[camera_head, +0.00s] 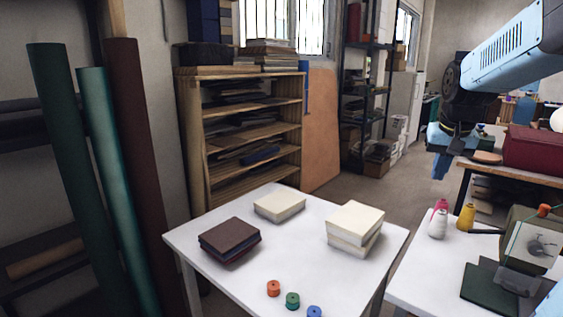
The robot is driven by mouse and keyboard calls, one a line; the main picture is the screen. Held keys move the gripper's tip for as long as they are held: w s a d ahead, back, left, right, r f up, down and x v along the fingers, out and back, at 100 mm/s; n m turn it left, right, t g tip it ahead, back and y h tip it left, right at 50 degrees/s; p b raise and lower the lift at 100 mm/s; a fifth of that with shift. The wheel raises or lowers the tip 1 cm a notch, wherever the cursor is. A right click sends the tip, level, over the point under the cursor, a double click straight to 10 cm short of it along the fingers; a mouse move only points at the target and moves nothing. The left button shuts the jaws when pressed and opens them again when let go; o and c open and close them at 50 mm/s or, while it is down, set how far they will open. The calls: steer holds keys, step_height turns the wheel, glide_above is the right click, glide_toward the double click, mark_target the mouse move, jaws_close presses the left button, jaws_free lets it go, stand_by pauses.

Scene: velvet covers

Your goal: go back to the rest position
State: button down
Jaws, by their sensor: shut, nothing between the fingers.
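My gripper (439,164) hangs at the right, at the end of my light blue arm, pointing down. It is shut and empty, and appears in the air beyond the right part of the white table (250,285). On that table lie a dark brown and blue stack of covers (230,240), a low cream stack (280,205) and a taller cream stack (354,228). An orange spool (273,288), a green spool (292,300) and a blue spool (314,312) stand near the front edge.
A second white table (430,285) at the right holds thread cones (466,217), dark green sheets (490,289) and a machine (535,240). A wooden shelf (245,130) stands behind. Tall fabric rolls (65,150) lean at the left. Open floor (345,190) shows behind the tables.

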steer(key=s+a+f+n+t, duration=0.1)
steer(key=s+a+n, duration=0.1)
steer(key=s+a, duration=0.6)
steer(key=s+a+f+n+t, duration=0.15)
steer(key=s+a, duration=0.35)
steer(key=s, duration=0.5)
steer(key=w+d+r+m+g+y, duration=0.1)
steer(key=w+d+r+m+g, duration=0.1)
steer(key=w+d, duration=0.65)
steer(key=w+d+r+m+g, duration=0.1)
steer(key=w+d+m+g, duration=0.1)
steer(key=w+d, duration=0.65)
steer(key=w+d+f+m+g+h, duration=0.1)
steer(key=w+d+f+m+g, duration=0.15)
steer(key=w+d+f, duration=0.45)
steer(key=w+d+f+m+g+h, duration=0.1)
steer(key=w+d+f+g, duration=0.25)
steer(key=w+d, duration=0.75)
steer(key=x, duration=1.3)
steer(key=shift+s+d+f+m, duration=0.2)
steer(key=shift+d+f+m, duration=0.1)
